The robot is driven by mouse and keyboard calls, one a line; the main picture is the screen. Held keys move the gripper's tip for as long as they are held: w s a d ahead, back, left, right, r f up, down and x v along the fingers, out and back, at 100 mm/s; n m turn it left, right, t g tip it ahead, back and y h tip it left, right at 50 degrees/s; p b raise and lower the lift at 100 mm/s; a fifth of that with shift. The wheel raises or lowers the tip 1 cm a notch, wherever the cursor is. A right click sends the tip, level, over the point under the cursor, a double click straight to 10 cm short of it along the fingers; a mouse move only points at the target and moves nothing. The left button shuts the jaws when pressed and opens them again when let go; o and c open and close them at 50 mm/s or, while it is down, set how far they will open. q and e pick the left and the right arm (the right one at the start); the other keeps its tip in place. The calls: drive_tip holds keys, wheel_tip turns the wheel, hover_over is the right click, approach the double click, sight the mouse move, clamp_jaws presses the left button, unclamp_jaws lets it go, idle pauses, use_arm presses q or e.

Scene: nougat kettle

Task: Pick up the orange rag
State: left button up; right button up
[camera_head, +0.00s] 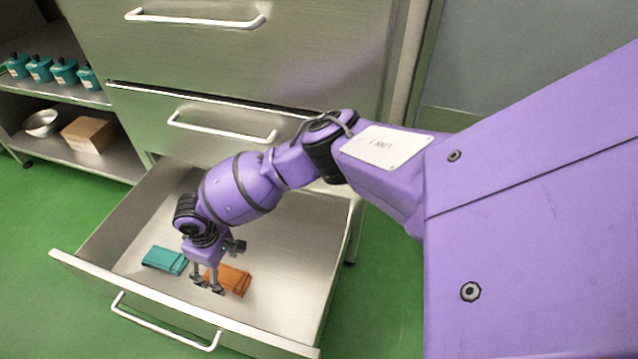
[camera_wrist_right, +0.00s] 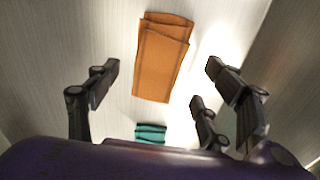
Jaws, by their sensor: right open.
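The orange rag (camera_head: 234,280) lies folded flat on the bottom of an open drawer (camera_head: 290,235). In the right wrist view the orange rag (camera_wrist_right: 163,58) is ahead of the fingers, in the upper middle. My right gripper (camera_head: 208,285) is over the drawer, its fingers beside and partly in front of the rag's left side in the head view. It is open and empty; its dark fingers (camera_wrist_right: 160,90) stand wide apart in the wrist view. I cannot tell the exact height above the rag. My left gripper is not in view.
A folded teal rag (camera_head: 165,260) lies left of the orange one, also in the wrist view (camera_wrist_right: 150,132). The drawer's walls and front handle (camera_head: 165,325) surround them. Closed drawers are above. Shelves at left hold teal bottles (camera_head: 64,72), a bowl (camera_head: 41,123) and a box (camera_head: 89,134).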

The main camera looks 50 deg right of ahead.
sight(226, 275)
wheel_tip(226, 275, down, 3)
drive_tip(key=shift+w+f+b, duration=0.1)
drive_tip(key=shift+w+b, duration=0.05)
drive_tip(key=shift+b, duration=0.6)
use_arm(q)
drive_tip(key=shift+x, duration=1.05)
use_arm(e)
drive_tip(key=shift+d, duration=0.1)
drive_tip(key=c, duration=1.2)
drive_tip(key=shift+o, duration=0.2)
